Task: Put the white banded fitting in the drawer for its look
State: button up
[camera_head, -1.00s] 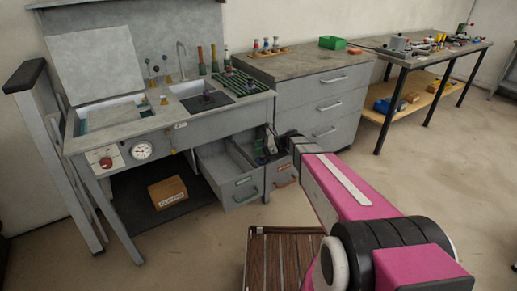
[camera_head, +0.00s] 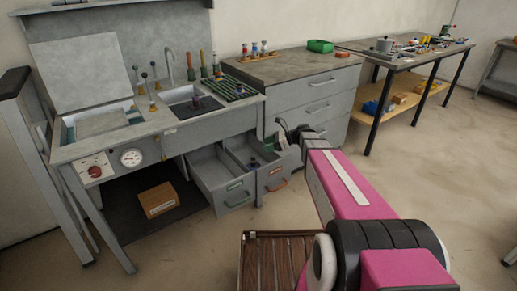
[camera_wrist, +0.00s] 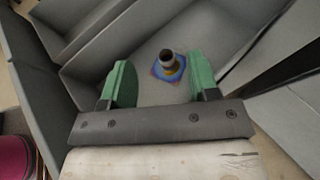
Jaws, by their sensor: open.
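Two drawers stand open under the bench. The left drawer (camera_head: 228,190) has a green handle and looks empty; the right drawer (camera_head: 270,177) has an orange-red handle. A small fitting (camera_head: 254,164) stands upright on the right drawer's floor. In the wrist view this fitting (camera_wrist: 168,62) has a dark hole in its pale top, a yellow-brown band and a blue and orange flared base. My gripper (camera_wrist: 160,84) is open and empty, its green fingers apart with the fitting beyond their tips. In the head view my gripper is mostly hidden at the right drawer's right side.
A wooden rack (camera_head: 262,57) with several small parts and a green bin (camera_head: 320,46) stand on the grey cabinet. A cardboard box (camera_head: 158,199) sits under the bench. Open floor lies to the right.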

jog(key=shift+v, duration=1.05)
